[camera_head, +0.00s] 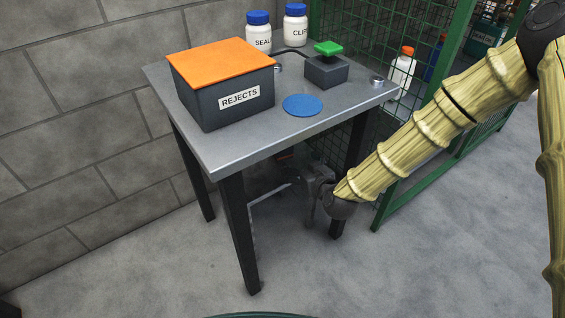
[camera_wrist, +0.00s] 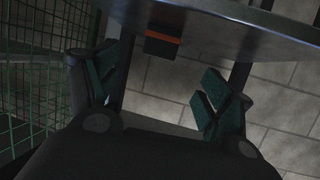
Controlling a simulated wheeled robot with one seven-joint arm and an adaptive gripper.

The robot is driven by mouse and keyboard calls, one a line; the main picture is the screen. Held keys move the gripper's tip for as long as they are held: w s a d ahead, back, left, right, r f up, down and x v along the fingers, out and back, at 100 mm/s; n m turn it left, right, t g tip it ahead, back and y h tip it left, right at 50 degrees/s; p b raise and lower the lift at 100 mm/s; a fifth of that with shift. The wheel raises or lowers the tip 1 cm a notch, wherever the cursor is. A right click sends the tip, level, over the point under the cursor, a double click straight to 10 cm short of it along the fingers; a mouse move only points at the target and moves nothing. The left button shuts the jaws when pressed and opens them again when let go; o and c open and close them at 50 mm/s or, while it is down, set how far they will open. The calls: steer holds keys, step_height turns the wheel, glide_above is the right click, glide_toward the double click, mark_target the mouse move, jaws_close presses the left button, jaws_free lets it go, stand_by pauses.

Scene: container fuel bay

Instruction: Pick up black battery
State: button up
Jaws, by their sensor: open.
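No black battery can be made out for certain. A dark block with an orange band (camera_wrist: 163,44) shows in the wrist view under the table edge, ahead of my gripper and between its fingers in the picture. I cannot tell whether it is the battery. In the head view my gripper (camera_head: 300,186) is low, below the tabletop near the front right leg.
The grey table (camera_head: 225,155) carries a REJECTS box (camera_head: 220,95) with an orange lid, a blue disc (camera_head: 302,105), a green button box (camera_head: 327,70) and white bottles (camera_head: 258,38). Table legs (camera_head: 240,235) and a green mesh fence (camera_head: 385,205) stand close by.

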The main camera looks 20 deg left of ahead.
mark_target(289, 153)
steer(key=shift+w+a+r+b, duration=0.1)
steer(key=shift+w+a+b, duration=0.5)
steer(key=shift+a, duration=0.2)
steer(key=b+x, duration=0.1)
steer(key=x, duration=0.4)
steer(key=shift+w+a+r, duration=0.1)
steer(key=shift+w+r, duration=0.05)
steer(key=shift+w+a+f+b, duration=0.25)
steer(key=shift+w+f+b, duration=0.15)
steer(key=shift+b, duration=0.25)
steer(key=b+x, duration=0.1)
steer(key=x, duration=0.2)
steer(key=shift+w+b, duration=0.15)
steer(key=shift+b, duration=0.2)
steer(key=shift+w+a, duration=0.3)
steer(key=shift+w, duration=0.1)
steer(key=shift+c, duration=0.5)
steer(key=c, duration=1.3)
steer(key=shift+r, duration=0.1)
